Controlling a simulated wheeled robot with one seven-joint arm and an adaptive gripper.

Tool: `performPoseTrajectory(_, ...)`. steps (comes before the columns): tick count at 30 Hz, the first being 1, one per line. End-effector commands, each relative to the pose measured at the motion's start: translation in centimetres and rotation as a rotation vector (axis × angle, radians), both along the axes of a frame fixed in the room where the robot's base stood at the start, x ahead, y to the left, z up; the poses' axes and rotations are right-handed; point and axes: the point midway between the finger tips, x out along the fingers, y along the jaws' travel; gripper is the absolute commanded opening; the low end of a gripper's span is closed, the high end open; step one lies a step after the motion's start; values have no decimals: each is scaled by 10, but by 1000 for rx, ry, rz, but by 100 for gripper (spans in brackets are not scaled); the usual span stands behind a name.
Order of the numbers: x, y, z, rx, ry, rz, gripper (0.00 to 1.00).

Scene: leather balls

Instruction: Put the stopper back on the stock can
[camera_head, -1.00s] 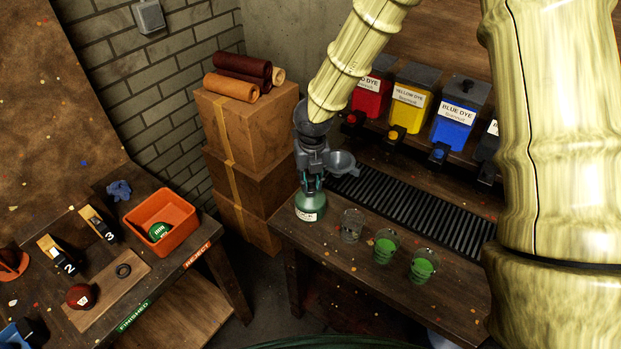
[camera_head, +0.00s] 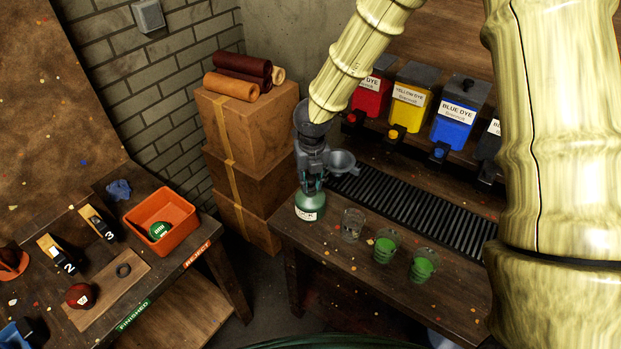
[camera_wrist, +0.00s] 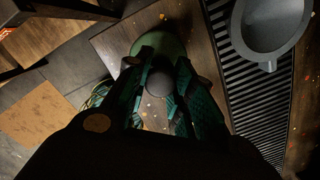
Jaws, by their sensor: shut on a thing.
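The stock can (camera_head: 309,206) is green with a pale label and stands at the left corner of the dye bench. Its green shoulder also shows in the wrist view (camera_wrist: 172,45). My gripper (camera_head: 312,186) points down directly over the can's top. In the wrist view its fingers (camera_wrist: 160,90) are shut on a dark round stopper (camera_wrist: 161,84). The stopper is at or just above the can's mouth. I cannot tell whether it touches the can, as the fingers hide the join.
A grey funnel (camera_head: 342,161) is just right of my gripper. A clear glass (camera_head: 352,224) and two glasses of green liquid (camera_head: 384,246) stand right of the can. A black slatted grate (camera_head: 420,206) lies behind them, below the dye dispensers (camera_head: 455,122). Stacked boxes (camera_head: 245,160) stand behind left.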

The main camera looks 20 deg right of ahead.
Motion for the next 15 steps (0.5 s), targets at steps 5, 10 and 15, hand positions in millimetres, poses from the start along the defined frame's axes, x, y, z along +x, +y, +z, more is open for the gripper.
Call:
performPoseTrajectory(5,0,0,0,0,-1,0,8)
performPoseTrajectory(10,0,0,0,0,-1,0,42)
performPoseTrajectory(15,0,0,0,0,0,0,49)
